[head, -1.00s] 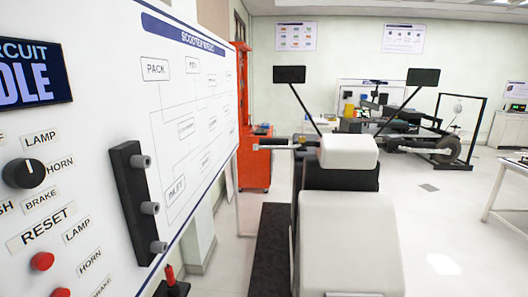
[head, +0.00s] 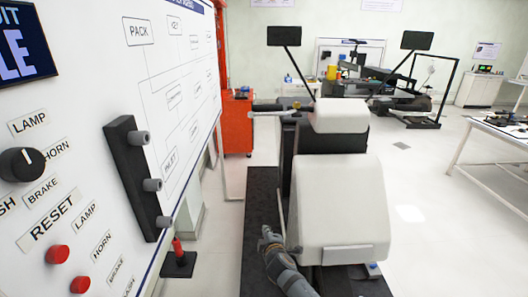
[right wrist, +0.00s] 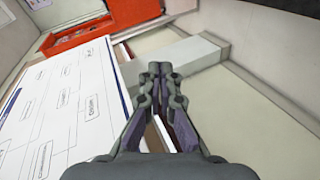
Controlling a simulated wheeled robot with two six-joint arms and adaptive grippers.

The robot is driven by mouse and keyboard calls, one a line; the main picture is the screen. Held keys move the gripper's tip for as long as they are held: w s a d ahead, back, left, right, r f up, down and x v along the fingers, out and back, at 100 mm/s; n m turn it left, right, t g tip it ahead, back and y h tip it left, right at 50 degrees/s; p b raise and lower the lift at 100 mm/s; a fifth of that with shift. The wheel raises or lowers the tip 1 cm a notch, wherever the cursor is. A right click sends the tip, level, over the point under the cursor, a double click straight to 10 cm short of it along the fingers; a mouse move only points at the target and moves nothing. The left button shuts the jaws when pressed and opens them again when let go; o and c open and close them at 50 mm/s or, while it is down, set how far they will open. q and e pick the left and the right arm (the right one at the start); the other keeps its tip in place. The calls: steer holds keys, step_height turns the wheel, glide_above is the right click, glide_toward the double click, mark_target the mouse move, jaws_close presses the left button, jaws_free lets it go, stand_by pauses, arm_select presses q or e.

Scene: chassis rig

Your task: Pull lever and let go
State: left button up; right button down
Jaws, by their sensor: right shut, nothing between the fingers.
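The scooter's pale lever (head: 272,114) sticks out to the left of the front cowl, beside the brownish handlebar grip (head: 266,106). My right gripper (head: 267,236) is low in front of the scooter's left side, beside the white rear panel (head: 343,200). It is well short of the lever and apart from it. In the right wrist view its fingertips (right wrist: 161,68) are together with nothing between them; the lever cannot be made out there. My left gripper is not in view.
A wiring board (head: 85,170) with knob, red buttons and a black connector strip (head: 138,178) stands close on the left. A small red-handled part on a black base (head: 179,262) is below it. A red cabinet (head: 238,125) stands behind.

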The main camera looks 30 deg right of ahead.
mark_target(263, 115)
step_height(263, 115, up, 35)
steer(key=s+n+t+h+p, duration=0.1)
steer(key=s+n+t+h, duration=0.1)
steer(key=t+h, duration=0.2)
steer(key=shift+s+a+t, duration=0.15)
steer(key=shift+a+t, duration=0.3)
steer(key=shift+t, duration=0.45)
steer(key=shift+r, duration=0.1)
steer(key=p+x, duration=0.4)
steer(key=x, duration=0.8)
steer(key=shift+w+d+r, duration=0.25)
steer(key=shift+r, duration=0.05)
steer(key=shift+w+d+p, duration=0.3)
steer(key=shift+w+p, duration=0.1)
steer(key=shift+w, duration=0.2)
